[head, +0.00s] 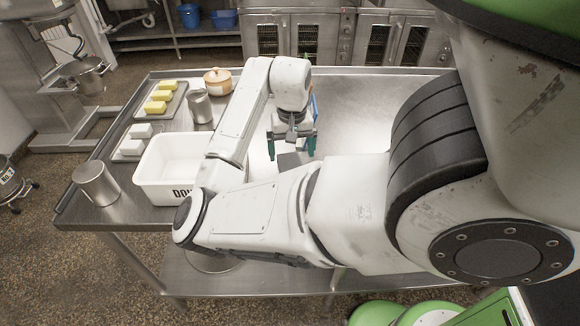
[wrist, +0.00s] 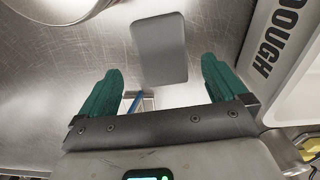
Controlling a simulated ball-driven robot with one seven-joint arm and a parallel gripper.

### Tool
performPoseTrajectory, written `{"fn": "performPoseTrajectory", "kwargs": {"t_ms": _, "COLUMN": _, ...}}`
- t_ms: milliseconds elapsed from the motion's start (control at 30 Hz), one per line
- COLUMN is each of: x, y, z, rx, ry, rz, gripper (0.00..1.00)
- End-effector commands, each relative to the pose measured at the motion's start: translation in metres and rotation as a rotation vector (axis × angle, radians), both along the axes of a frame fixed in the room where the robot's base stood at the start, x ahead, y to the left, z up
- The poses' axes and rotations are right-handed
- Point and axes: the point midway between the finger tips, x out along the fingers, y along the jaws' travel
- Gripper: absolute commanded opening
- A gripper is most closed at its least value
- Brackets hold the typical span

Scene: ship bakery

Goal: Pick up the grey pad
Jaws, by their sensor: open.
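The grey pad (wrist: 160,48) is a flat rounded rectangle lying on the steel table, ahead of my gripper in the wrist view. In the head view part of the grey pad (head: 288,160) shows just below my gripper (head: 292,146), and my arm hides the rest. My gripper (wrist: 158,85) has two green fingers spread wide apart. It is open and empty, with the pad beyond the fingertips and roughly between them. I cannot tell the exact height of the fingers above the pad.
A white dough tub (head: 167,160) stands left of my gripper. The table's back right is clear.

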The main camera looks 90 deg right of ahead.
Motion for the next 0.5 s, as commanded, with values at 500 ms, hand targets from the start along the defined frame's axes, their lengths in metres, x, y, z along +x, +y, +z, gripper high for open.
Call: {"fn": "performPoseTrajectory", "kwargs": {"t_ms": 500, "x": 0.004, "y": 0.001, "z": -0.04, "rx": 0.0, "ry": 0.001, "rz": 0.0, "gripper": 0.99}}
